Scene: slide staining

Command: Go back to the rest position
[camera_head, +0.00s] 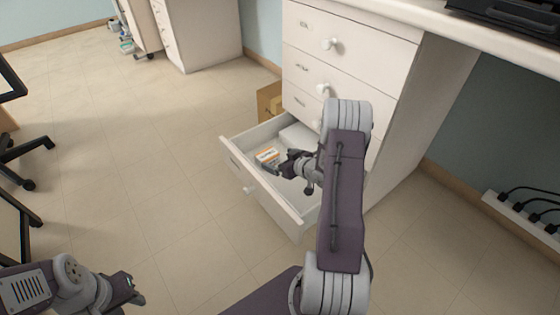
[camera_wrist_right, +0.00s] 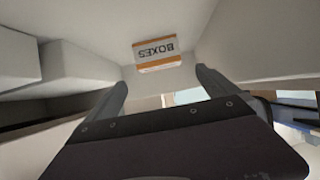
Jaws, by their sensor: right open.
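My right gripper (camera_head: 279,168) reaches into the open bottom drawer (camera_head: 292,213) of the white cabinet. In the right wrist view its two fingers (camera_wrist_right: 162,82) stand apart with nothing between them. A small white and orange box (camera_head: 267,155) lies in the drawer just beyond the fingers. The right wrist view shows it too (camera_wrist_right: 156,53), with a label reading "BOXES" upside down. My left gripper (camera_head: 138,288) hangs over the floor at the lower left. It is small in view, and I cannot tell whether its jaws are apart.
The white cabinet (camera_head: 345,47) has closed upper drawers above the open one. White blocks (camera_wrist_right: 78,65) lie in the drawer beside the labelled box. A cardboard box (camera_head: 268,100) stands behind the drawer. The floor (camera_head: 150,165) to the left is clear, with chair legs at the far left.

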